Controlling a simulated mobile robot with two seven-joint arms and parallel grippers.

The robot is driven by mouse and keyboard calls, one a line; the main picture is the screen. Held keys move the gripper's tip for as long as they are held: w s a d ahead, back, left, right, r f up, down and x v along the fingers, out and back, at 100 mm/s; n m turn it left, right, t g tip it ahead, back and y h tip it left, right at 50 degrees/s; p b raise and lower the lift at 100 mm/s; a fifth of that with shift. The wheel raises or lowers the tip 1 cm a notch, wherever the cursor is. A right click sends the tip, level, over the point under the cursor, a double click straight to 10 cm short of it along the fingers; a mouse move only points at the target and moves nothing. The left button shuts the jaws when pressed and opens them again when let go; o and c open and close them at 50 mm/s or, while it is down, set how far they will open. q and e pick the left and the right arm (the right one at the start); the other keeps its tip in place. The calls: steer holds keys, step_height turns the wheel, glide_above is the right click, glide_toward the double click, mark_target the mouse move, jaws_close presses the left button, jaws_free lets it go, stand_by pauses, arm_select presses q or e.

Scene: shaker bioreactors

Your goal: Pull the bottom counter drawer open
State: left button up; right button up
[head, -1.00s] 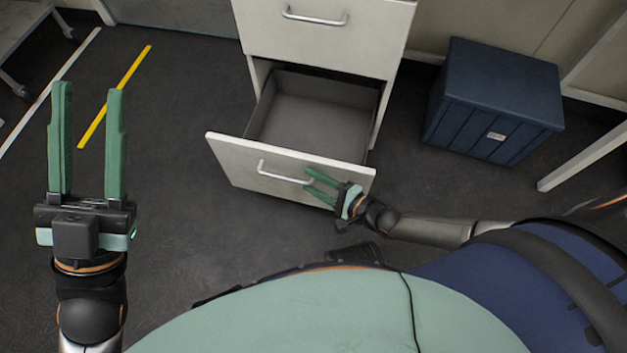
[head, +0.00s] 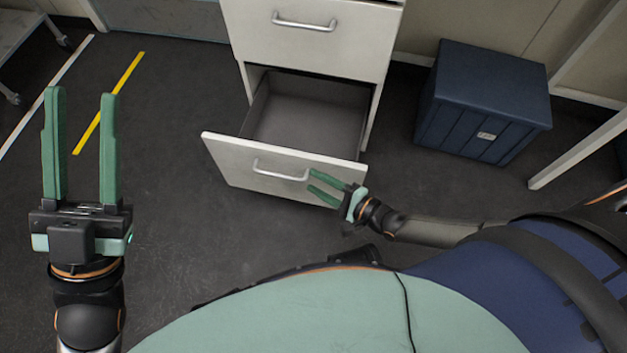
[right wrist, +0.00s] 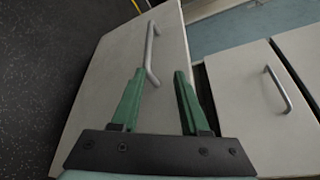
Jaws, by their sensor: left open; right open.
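The bottom counter drawer (head: 225,163) is pulled out from the white cabinet, and its empty grey inside shows in the head view. Its front also fills much of the right wrist view (right wrist: 100,85). The drawer's bar handle (head: 280,174) shows in the right wrist view too (right wrist: 150,55). My right gripper (head: 313,183) is open at the right end of the handle. In the right wrist view the handle's near end lies between the open fingers (right wrist: 157,72), apparently just beyond their tips. My left gripper (head: 81,93) is open and empty over the floor at the left.
A closed drawer with its own handle (head: 304,22) is above the open one. A dark blue box (head: 484,105) stands on the floor to the right, near a white table leg (head: 580,150). The floor left of the drawer is clear, with yellow and white stripes.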

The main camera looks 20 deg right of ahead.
steer(key=f+p+v, duration=0.1)
steer(key=p+v, duration=0.1)
steer(key=v, duration=1)
steer(key=shift+s+d+p, duration=0.2)
steer(key=shift+s+p, duration=0.1)
steer(key=shift+p, duration=0.05)
stand_by(0.4)
steer(key=shift+r, duration=0.1)
stand_by(0.4)
